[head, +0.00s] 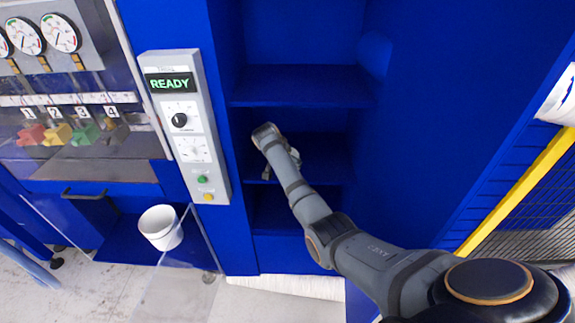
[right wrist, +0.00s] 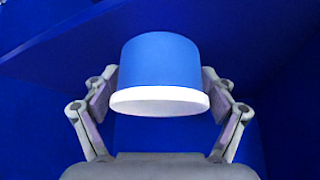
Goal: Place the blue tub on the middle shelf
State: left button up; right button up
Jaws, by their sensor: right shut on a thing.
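The blue tub (right wrist: 160,62) with a white rim (right wrist: 160,101) is between the fingers of my right gripper (right wrist: 160,85) in the right wrist view. The gripper is shut on the tub's sides, and the white rim faces the camera. In the head view my right gripper (head: 287,163) reaches into the middle opening of the blue shelf unit (head: 325,150); the arm hides the tub there. I cannot tell whether the tub touches the shelf board. My left gripper is not in view.
A shelf board (head: 300,88) runs above the middle opening, and a lower opening (head: 270,205) lies beneath. A control panel (head: 185,125) reading READY stands to the left. A white bucket (head: 160,228) stands at lower left. A yellow rail (head: 520,190) is at right.

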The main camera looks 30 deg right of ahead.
jog(key=o, duration=1.1)
jog(key=shift+s+a, duration=0.15)
jog(key=shift+a, duration=0.1)
jog(key=shift+o, duration=1.2)
jog(key=shift+a+r, duration=0.1)
jog(key=shift+a, duration=0.35)
jog(key=shift+d, duration=0.3)
jog(key=shift+a+r, duration=0.1)
jog(key=shift+r, duration=0.1)
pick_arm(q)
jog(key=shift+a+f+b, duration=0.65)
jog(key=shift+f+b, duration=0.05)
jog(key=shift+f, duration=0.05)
pick_arm(e)
jog(key=v, duration=1.1)
jog(key=shift+a+r, duration=0.25)
